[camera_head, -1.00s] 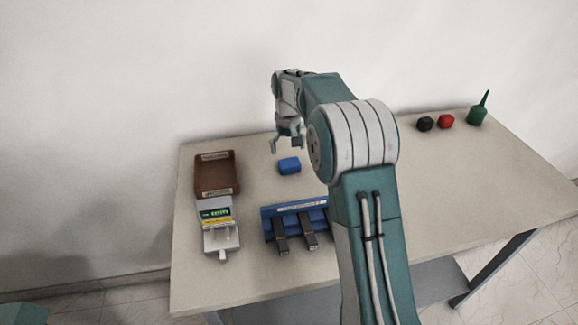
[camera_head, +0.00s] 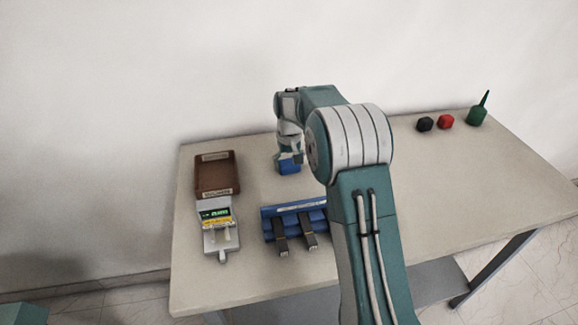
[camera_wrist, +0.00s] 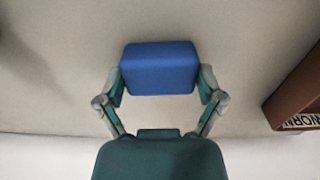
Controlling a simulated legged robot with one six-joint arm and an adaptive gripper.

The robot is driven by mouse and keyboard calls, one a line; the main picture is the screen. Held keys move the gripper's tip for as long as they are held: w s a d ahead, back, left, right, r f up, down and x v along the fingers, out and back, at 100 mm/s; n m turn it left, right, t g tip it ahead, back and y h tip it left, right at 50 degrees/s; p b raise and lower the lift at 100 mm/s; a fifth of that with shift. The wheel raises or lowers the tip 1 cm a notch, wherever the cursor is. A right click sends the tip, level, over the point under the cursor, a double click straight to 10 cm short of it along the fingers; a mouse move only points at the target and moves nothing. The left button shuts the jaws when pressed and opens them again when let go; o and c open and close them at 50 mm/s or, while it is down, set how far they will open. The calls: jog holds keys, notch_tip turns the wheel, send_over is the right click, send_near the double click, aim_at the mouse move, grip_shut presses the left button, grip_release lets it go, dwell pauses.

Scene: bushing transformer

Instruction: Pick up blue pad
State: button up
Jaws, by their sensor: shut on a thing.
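The blue pad (camera_head: 289,168) is a small blue block with rounded edges at the back left of the table. In the wrist view the blue pad (camera_wrist: 159,68) lies between the two fingers. My gripper (camera_head: 289,160) is lowered over it from above. In the wrist view my gripper (camera_wrist: 160,85) has one finger against each side of the pad and is shut on it. The pad appears to be at table height; I cannot tell whether it touches the table. The fingers hide part of its top in the head view.
A brown tray (camera_head: 197,176) stands left of the pad; its edge shows in the wrist view (camera_wrist: 296,92). A grey device with a green display (camera_head: 216,238) and a blue rack (camera_head: 268,226) stand in front.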

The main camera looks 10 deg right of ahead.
jog(key=shift+r, duration=0.6)
jog(key=s+a+r, duration=0.2)
jog(key=s+r, duration=0.9)
jog(key=s, duration=0.3)
jog(key=shift+r, duration=0.35)
jog(key=shift+c, duration=0.9)
